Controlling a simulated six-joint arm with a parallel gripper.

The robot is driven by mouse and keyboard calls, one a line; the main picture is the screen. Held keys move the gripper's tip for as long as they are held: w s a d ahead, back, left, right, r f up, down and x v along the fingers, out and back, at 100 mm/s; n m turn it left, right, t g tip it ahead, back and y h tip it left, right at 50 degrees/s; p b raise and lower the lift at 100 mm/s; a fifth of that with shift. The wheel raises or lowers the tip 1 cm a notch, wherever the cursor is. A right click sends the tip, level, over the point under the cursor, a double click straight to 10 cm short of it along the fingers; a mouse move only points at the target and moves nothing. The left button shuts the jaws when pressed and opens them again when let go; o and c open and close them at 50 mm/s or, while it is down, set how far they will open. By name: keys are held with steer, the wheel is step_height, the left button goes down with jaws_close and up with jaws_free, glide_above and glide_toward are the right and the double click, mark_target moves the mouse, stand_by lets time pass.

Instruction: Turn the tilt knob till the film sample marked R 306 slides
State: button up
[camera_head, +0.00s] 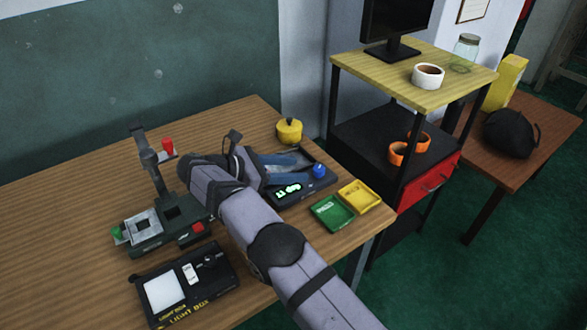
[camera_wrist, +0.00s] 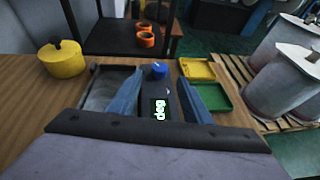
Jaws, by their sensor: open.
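The tilt device (camera_head: 322,185) is a dark unit on the wooden table with a green lit readout and a blue knob (camera_head: 319,171) at its right end. In the wrist view the readout shows "deg"; its number is not legible. The knob (camera_wrist: 159,70) shows between and slightly beyond the fingertips of my gripper (camera_wrist: 161,78). My gripper is open and empty, its two blue fingers reaching over the device on either side of the readout. A dark-rimmed tilt bed (camera_wrist: 101,92) lies left of the readout, partly hidden by a finger. I cannot make out a sample marked R 306.
A green tray (camera_head: 332,212) and a yellow tray (camera_head: 359,197) sit right of the device. A yellow lidded pot (camera_head: 289,131) stands behind it. A lever machine (camera_head: 158,225) and a light box (camera_head: 185,284) stand left of my arm. A shelf cart (camera_head: 415,75) stands beyond the table.

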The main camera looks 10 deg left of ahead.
steer(key=shift+c, duration=0.2)
steer(key=w+d+r+m+g+h+p, duration=0.1)
steer(key=w+d+r+m+g, duration=0.15)
steer(key=d+r, duration=0.55)
steer(key=w+d+r+m+g+p, duration=0.1)
steer(key=w+d+r+m+p, duration=0.15)
steer(key=d+r, duration=0.55)
steer(key=s+d+m+g+y, duration=0.3)
steer(key=d, duration=0.9)
steer(key=s+a+f+m+y, duration=0.3)
steer(key=s+a+f+y, duration=0.1)
steer(key=a+f+y, duration=0.55)
steer(key=w+a+f+m+t+y, duration=0.1)
steer(key=w+a+m+t+y, duration=0.1)
steer(key=w+a+m, duration=0.2)
steer(key=a+m, duration=0.3)
steer(key=a, duration=0.2)
steer(key=shift+w+a+f, duration=0.15)
steer(key=shift+a+f, duration=0.05)
steer(key=shift+a, duration=0.05)
